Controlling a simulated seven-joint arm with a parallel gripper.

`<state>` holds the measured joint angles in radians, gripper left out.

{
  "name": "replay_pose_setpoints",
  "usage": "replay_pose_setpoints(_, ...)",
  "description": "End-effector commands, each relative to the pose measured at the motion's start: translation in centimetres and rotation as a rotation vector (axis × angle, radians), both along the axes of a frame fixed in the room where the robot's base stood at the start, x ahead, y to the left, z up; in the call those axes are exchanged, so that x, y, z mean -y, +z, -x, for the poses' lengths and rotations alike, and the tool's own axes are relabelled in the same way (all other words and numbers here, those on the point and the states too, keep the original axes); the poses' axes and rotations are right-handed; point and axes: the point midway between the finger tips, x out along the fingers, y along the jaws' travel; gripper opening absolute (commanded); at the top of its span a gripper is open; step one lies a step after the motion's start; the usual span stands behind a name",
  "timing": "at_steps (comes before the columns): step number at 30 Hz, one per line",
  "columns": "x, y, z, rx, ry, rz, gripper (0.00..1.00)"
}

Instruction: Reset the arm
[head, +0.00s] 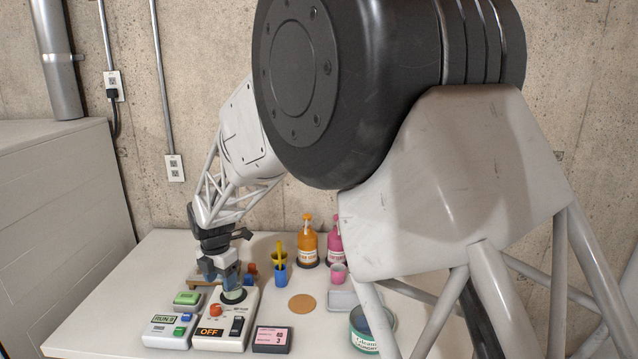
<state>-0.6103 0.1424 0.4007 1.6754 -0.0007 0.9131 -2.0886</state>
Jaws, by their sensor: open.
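My arm reaches down from the upper right across the view to the table's left part. My gripper (223,281) points down, just above or behind the back of a white control box (219,341). A round green-topped part (233,296) lies right below the gripper; I cannot tell whether the fingers touch it. The gripper is open, and its fingertips are small and partly lost against the things behind. The box carries an orange-red knob (215,310), a dark switch (237,326) and an "OFF" display (210,332).
Left of it are a "RUN" box (160,330) and a green-screened box (187,299). A pink display (271,338) is at right. Behind stand a blue cup (279,276), an orange bottle (308,246) and a pink bottle (335,243). A coaster (301,304) lies mid-table. My arm hides the right side.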

Motion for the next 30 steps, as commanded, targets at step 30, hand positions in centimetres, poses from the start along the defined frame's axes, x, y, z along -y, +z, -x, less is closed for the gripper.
replay_pose_setpoints(30, 29.2, 13.8, 12.4, 0.067, -1.339, -0.108, 0.59)
